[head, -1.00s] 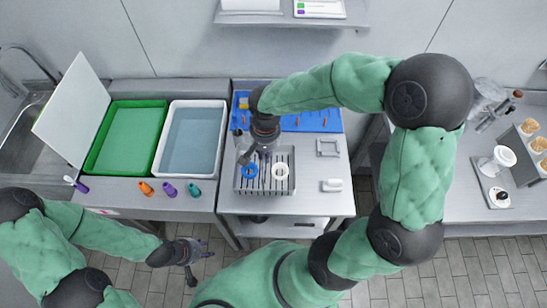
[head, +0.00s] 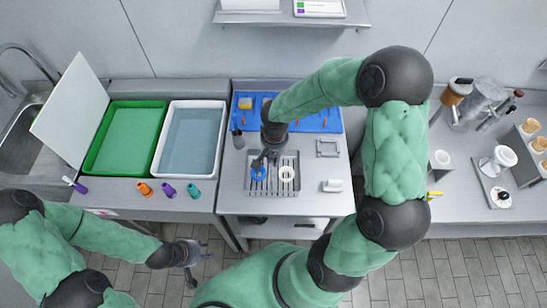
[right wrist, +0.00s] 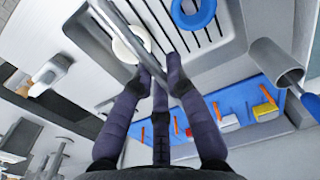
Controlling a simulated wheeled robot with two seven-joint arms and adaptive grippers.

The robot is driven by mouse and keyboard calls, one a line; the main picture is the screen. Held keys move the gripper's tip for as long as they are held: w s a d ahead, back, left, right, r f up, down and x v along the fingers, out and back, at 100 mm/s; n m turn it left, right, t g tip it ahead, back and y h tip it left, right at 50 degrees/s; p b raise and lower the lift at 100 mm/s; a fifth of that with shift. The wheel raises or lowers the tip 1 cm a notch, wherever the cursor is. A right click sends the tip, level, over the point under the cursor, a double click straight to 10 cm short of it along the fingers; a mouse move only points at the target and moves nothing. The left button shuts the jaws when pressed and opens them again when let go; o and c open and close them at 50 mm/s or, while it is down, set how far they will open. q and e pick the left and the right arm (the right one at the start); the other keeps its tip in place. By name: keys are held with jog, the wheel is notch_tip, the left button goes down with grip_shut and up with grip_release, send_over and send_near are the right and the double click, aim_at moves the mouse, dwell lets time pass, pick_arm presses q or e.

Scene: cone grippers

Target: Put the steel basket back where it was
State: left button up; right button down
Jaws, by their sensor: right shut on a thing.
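The steel basket (head: 248,184) is a shallow slotted metal tray over the middle counter in the head view; its slotted floor (right wrist: 205,58) also shows in the right wrist view. A blue ring (head: 258,174) and a white ring (head: 287,174) lie in it. My right gripper (head: 262,160) reaches in from above and is shut on the basket's metal bar; the bar passes between the fingers (right wrist: 158,78) in the wrist view. I cannot tell whether the basket touches the counter. My left gripper (head: 197,265) is open and empty, over the floor in front of the counters.
A blue tray (head: 325,122) with small parts lies behind the basket. A grey cup (head: 238,139) stands close at its back left. A square frame (head: 327,148) and a white item (head: 332,185) lie to the right. Green (head: 92,140) and white (head: 160,145) bins stand left.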

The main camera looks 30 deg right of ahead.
jog(key=shift+f, duration=0.15)
jog(key=c, duration=1.2)
grip_release()
jog(key=shift+c, duration=0.2)
jog(key=shift+r, duration=0.2)
notch_tip(320, 180, up, 12)
jog(key=p, duration=0.1)
jog(key=shift+s+d, duration=0.1)
